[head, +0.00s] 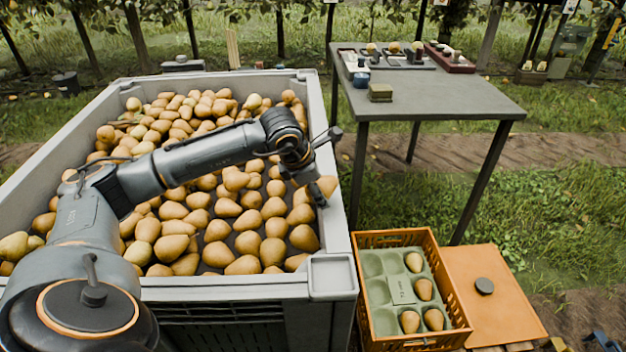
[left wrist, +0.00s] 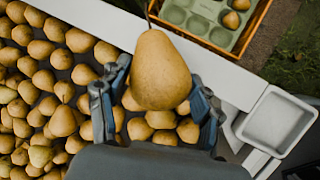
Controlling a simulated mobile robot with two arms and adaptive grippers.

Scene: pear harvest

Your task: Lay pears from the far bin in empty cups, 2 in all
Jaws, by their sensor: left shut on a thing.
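The large grey bin (head: 318,115) holds many yellow-brown pears (head: 218,230). My left gripper (head: 320,190) is over the bin's right side, shut on a pear (left wrist: 160,70); that pear also shows in the head view (head: 328,184). In the left wrist view the pear sits between the two fingers (left wrist: 155,100), stem end away from the wrist, above other pears. A green cup tray (head: 401,290) lies in an orange crate (head: 362,241) to the right of the bin. Several pears (head: 424,289) sit in its right and near cups; cups on its left side are empty. My right gripper is out of view.
The bin's right rim (head: 335,220) lies between my left gripper and the crate. An orange board (head: 490,290) with a dark round knob lies right of the crate. A grey table (head: 440,95) with scales, trays and small items stands behind.

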